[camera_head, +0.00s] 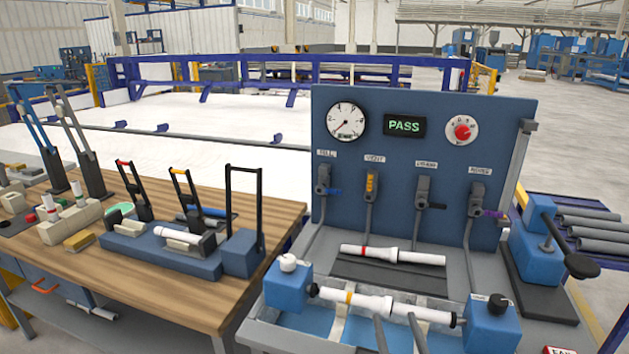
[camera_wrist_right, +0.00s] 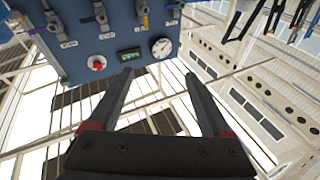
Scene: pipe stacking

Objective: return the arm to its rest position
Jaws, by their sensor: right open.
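My right gripper (camera_head: 393,320) shows at the bottom of the head view as two grey fingers, apart and with nothing between them. They appear in front of the white pipe (camera_head: 365,302) that sits between two blue blocks of the test stand. In the right wrist view, the right gripper (camera_wrist_right: 159,76) has two dark parallel fingers, open and empty. Beyond them the blue panel (camera_wrist_right: 100,25) appears upside down, with the gauge and red knob. My left gripper is not in view.
The blue panel (camera_head: 420,150) has a gauge (camera_head: 345,121) and a lit PASS display (camera_head: 404,126). Another white pipe (camera_head: 393,255) lies on a dark plate behind the blocks. A wooden bench (camera_head: 190,311) with tools and fixtures stands left. A blue lever press (camera_head: 537,245) stands right.

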